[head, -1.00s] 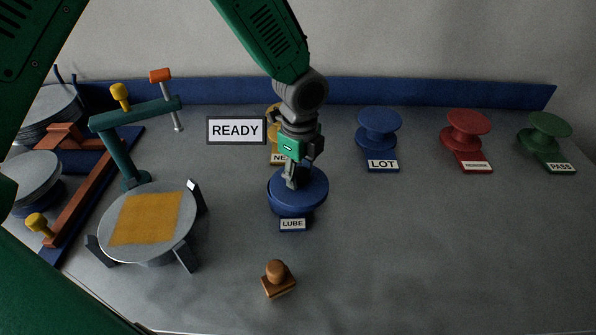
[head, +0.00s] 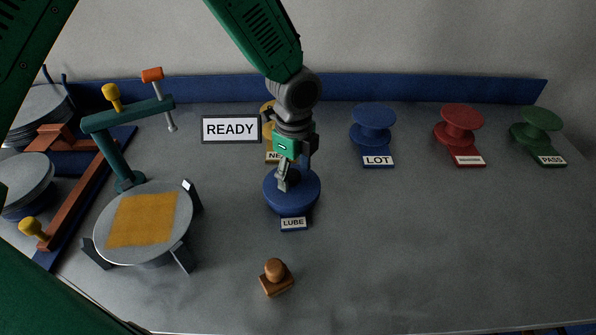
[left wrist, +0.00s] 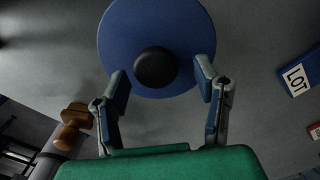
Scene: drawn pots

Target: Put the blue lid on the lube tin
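The blue lid (head: 305,184) is a round disc with a dark knob (left wrist: 155,67). It lies on the lube tin (head: 308,208), a dark blue round tin with a LUBE label (head: 293,223) at its front. The lid looks level and covers the tin's top; I cannot tell how exactly it is seated. My left gripper (head: 284,184) is right above the lid's middle. In the left wrist view its fingers (left wrist: 161,72) are open on either side of the knob, with a gap at both sides. The right gripper is not in view.
A READY sign (head: 230,129) stands behind the gripper. Blue LOT (head: 373,124), red (head: 460,122) and green PASS (head: 537,124) spools stand at the back right. A wooden stamp (head: 275,274) is in front. A round plate with an orange square (head: 146,219) is left. The right front is clear.

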